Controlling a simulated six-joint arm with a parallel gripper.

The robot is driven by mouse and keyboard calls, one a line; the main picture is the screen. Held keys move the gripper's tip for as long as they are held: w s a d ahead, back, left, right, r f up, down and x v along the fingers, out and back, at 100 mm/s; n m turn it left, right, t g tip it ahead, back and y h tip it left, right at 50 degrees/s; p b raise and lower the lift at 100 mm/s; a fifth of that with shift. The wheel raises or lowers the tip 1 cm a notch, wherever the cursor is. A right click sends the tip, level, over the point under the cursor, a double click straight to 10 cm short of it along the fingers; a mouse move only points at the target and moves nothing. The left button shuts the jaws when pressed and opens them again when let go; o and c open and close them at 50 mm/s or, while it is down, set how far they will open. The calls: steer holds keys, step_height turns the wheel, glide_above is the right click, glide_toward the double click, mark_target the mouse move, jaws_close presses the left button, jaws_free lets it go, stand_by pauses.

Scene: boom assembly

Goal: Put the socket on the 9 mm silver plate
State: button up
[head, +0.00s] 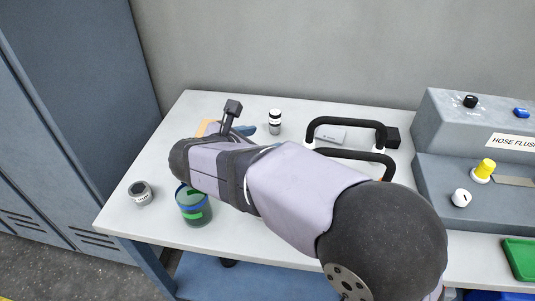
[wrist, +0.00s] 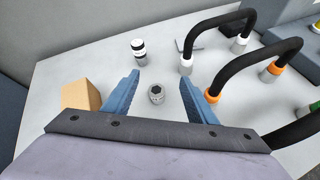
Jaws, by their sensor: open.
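The silver socket (wrist: 156,93) stands on the white table with its hexagonal opening up, between my gripper's two blue fingers and apart from both. My gripper (wrist: 160,79) is open and empty, with its fingers spread to either side of the socket. In the head view my arm hides the socket, and only a bit of the blue fingers shows. A flat silver plate (head: 331,134) lies at the back of the table, partly behind a black hose; its marking is too small to read. Part of it also shows in the wrist view (wrist: 181,45).
A white-and-black bottle (head: 275,122) stands behind the socket; a tan block (wrist: 81,95) is left of my gripper. Curved black hoses (head: 346,122) rise at the right. A green-and-blue container (head: 193,207), a small jar (head: 140,194) and a grey control box (head: 470,150) stand farther out.

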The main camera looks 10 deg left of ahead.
steer(key=shift+w+d+f+m+g+y+p, duration=0.1)
steer(key=shift+w+f+m+g+y+p, duration=1.25)
steer(key=shift+m+p, duration=2.4)
steer(key=shift+w+d+f+m+g+y+p, duration=0.1)
steer(key=shift+w+f+m+g+y+p, duration=0.65)
steer(key=shift+f+m+p, duration=2.95)
steer(key=shift+w+d+f+m+g+y+p, duration=0.1)
steer(key=shift+w+m+g+y+p, duration=1)
steer(key=shift+m, duration=4.85)
steer(key=shift+s+g+h+p, duration=0.3)
steer(key=shift+h+p, duration=0.2)
steer(key=shift+h, duration=0.1)
steer(key=shift+c, duration=0.4)
